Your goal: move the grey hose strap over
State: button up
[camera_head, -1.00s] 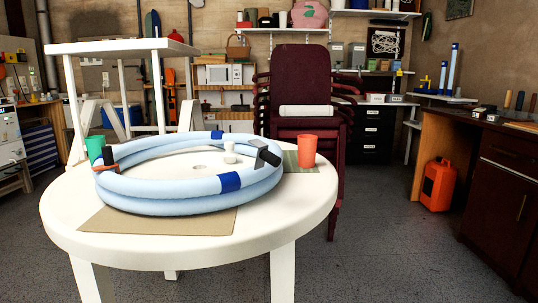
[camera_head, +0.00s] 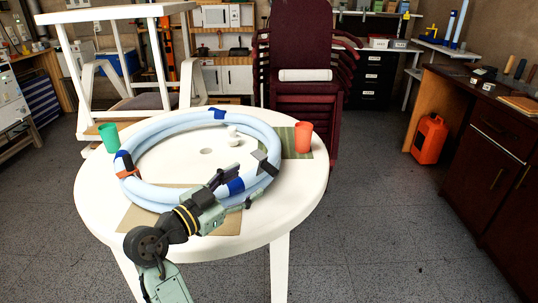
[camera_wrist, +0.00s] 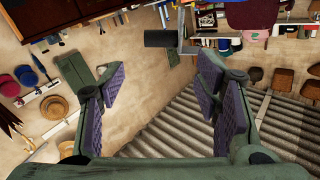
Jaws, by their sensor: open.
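A coiled pale blue hose (camera_head: 150,190) lies on the round white table. A dark grey strap (camera_head: 264,163) sits on the right side of the coil, with a flat tab sticking up. My gripper (camera_head: 248,181) is open and empty at the front right of the coil, just short of the strap, with a blue band (camera_head: 236,186) of the hose seen between its fingers. Whether it touches the hose I cannot tell. In the wrist view my open gripper (camera_wrist: 160,95) shows two purple-padded fingers apart, with no hose or strap between them.
A green cup (camera_head: 109,137) stands at the left and an orange-red cup (camera_head: 303,138) at the right on a striped mat (camera_head: 290,150). A brown mat (camera_head: 140,220) lies at the front. Stacked maroon chairs (camera_head: 300,95) stand behind.

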aim_at(269, 167)
jog(key=p+x, duration=0.2)
jog(key=x, duration=0.8)
jog(key=shift+c, duration=0.5)
grip_shut()
